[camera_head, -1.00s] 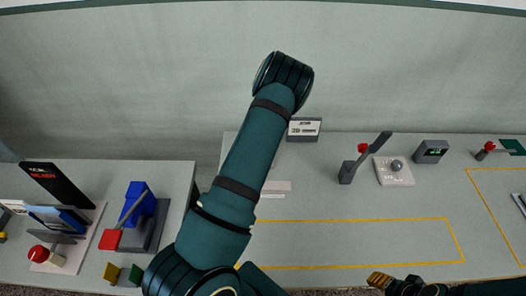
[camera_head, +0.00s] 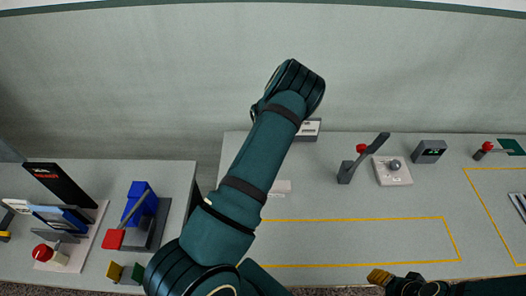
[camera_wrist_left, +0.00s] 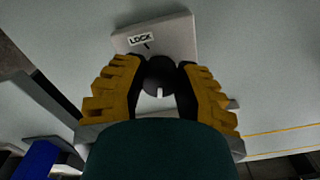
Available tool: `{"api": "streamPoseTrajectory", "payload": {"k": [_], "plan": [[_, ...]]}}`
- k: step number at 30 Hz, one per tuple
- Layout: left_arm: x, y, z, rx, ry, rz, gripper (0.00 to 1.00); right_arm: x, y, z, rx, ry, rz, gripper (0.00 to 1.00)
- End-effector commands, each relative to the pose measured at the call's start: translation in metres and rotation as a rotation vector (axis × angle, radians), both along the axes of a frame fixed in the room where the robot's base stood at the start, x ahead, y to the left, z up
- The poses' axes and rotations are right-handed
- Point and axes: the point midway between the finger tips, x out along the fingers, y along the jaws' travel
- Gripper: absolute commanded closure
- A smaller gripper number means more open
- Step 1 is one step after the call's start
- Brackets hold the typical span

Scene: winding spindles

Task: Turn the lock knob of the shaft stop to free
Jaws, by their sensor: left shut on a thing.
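In the left wrist view, a dark round knob (camera_wrist_left: 160,75) with a white mark on its lower side stands on a pale grey plate (camera_wrist_left: 178,34). A label reading LOCK (camera_wrist_left: 140,41) and a short dark line are on the plate above the knob. My left gripper (camera_wrist_left: 158,84) has its yellow-and-black fingers on both sides of the knob, shut on it. In the head view my left arm hides this gripper and the knob. My right gripper (camera_head: 381,278) is at the bottom edge of the head view, away from everything; its opening is unclear.
A blue device with a red-ended lever (camera_head: 138,210) and a red button (camera_head: 42,252) stand on the left table. A lever with a red knob (camera_head: 361,158), a grey ball on a plate (camera_head: 395,166) and a small display (camera_head: 430,151) stand right. The yellow-outlined area is clear.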

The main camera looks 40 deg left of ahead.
Motion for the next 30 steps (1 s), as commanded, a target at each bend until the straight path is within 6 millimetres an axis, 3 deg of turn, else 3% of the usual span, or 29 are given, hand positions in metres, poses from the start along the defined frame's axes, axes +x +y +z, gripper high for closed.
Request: {"api": "streamPoseTrajectory", "payload": {"k": [22,23,24,25,30], "plan": [[0.0001,-0.001,-0.001,-0.002,0.0,0.083,1.0,0.0,0.0,0.0014,0.0,0.0,0.0,0.53],[0.0001,-0.001,-0.001,-0.002,0.0,0.083,0.56,0.0,0.0,0.0014,0.0,0.0,0.0,0.53],[0.0001,-0.0009,-0.0009,-0.002,0.0,0.083,0.42,0.0,0.0,0.0014,0.0,0.0,0.0,0.53],[0.0001,-0.0008,-0.0008,-0.001,0.001,0.083,0.34,0.0,0.0,0.0014,0.0,0.0,0.0,0.53],[0.0001,-0.0003,-0.0004,-0.001,0.0,0.083,0.34,0.0001,-0.0001,0.0015,0.0,0.0,0.0,0.53]]}}
